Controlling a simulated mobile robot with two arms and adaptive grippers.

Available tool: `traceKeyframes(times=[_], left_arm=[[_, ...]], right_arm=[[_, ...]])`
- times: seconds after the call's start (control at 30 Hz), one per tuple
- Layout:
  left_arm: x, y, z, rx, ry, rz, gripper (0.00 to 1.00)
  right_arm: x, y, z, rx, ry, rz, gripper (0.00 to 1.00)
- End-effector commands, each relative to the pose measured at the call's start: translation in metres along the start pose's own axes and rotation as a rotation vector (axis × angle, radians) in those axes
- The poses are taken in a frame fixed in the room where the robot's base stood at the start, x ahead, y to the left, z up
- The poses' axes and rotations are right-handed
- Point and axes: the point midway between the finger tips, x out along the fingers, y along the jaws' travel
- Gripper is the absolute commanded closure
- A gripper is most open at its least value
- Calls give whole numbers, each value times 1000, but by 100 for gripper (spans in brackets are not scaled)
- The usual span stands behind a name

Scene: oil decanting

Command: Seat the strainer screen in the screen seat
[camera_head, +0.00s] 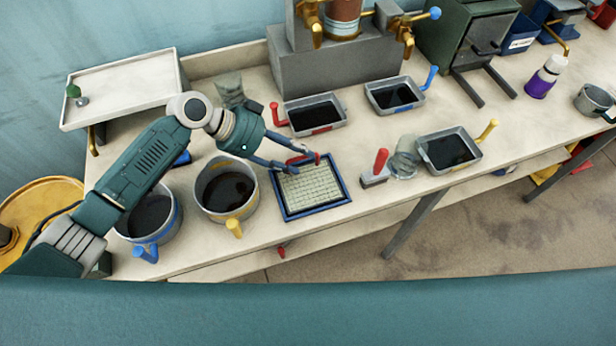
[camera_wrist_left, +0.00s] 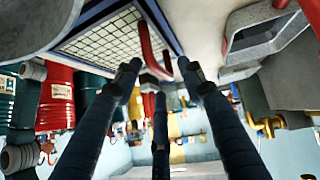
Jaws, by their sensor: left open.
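The strainer screen (camera_head: 311,185) is a pale square mesh with a red handle at its back edge. It lies flat inside a dark blue square frame (camera_head: 317,212) on the bench; I take this frame for the screen seat, and I cannot tell whether the mesh is fully down in it. My left gripper (camera_head: 300,165) is open at the red handle. In the left wrist view, the mesh (camera_wrist_left: 105,42) and red handle (camera_wrist_left: 148,45) show just beyond the spread fingers (camera_wrist_left: 159,72); contact is unclear. My right gripper is not in view.
Two pots of dark liquid, one with a yellow handle (camera_head: 212,207) and one with a blue handle (camera_head: 174,222), stand left of the frame. A red-handled tool (camera_head: 375,175), a glass jar (camera_head: 404,160) and several dark-filled trays stand right and behind. The bench's front edge is close.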

Motion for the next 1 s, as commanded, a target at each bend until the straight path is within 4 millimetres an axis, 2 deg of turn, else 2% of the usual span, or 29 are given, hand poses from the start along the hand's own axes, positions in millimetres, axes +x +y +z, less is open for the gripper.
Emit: traceKeyframes(times=[0.03, 0.17, 0.47, 0.67, 1.0], left_arm=[[6, 2, -4, -2, -1, 4, 60], [24, 1, -2, -1, 0, 3, 60], [30, 0, 0, 1, -1, 0, 60], [30, 0, 0, 1, -1, 0, 99], [29, 0, -2, 2, 1, 0, 100]], right_arm=[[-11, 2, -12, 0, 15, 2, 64], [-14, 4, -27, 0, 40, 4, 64], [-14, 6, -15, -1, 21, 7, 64], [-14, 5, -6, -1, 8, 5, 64], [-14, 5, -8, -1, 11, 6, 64]])
